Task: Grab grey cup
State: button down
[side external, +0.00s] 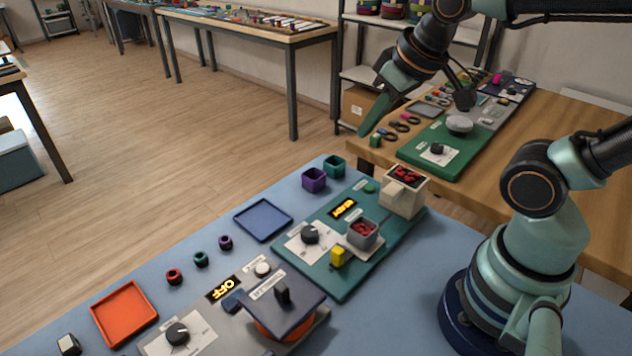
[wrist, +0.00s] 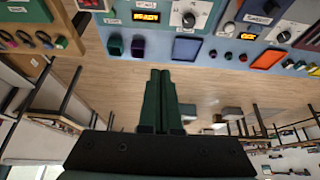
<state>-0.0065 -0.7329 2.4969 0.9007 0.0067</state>
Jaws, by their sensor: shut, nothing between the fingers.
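The grey cup (side external: 362,234) is a small square cup with red pieces inside. It stands upright on a light pad on the teal board (side external: 318,277) in the side view. I cannot make it out in the wrist view. My gripper (side external: 364,131) is raised up and back from the cup, pointing down to the left, well apart from it. In the wrist view my green fingers (wrist: 160,73) are together with nothing between them, and the floor shows beyond them.
Purple (side external: 314,180) and green cups (side external: 334,166) stand at the table's far edge.

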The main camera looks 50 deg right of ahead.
jog(key=shift+d+r, duration=0.1)
jog(key=shift+r, duration=0.05)
jog(key=shift+c, duration=0.4)
grip_release()
jog(key=n+g, duration=0.3)
jog(key=n, duration=0.6)
send_over(363, 227)
jog(key=a, duration=0.2)
jog(key=s+x, duration=0.1)
jog(key=x, duration=0.4)
jog(key=shift+s+f+n+g, duration=0.2)
jog(key=shift+f+n+g, duration=0.2)
jog(key=shift+f+n, duration=1.8)
jog(key=shift+s+f+n+g, duration=0.35)
jog(key=shift+f+n, duration=0.45)
jog(key=shift+f, duration=2.75)
jog(key=shift+s+f+n+g, duration=0.1)
jog(key=shift+f+n+g, duration=0.35)
jog(key=shift+f+n, duration=1.75)
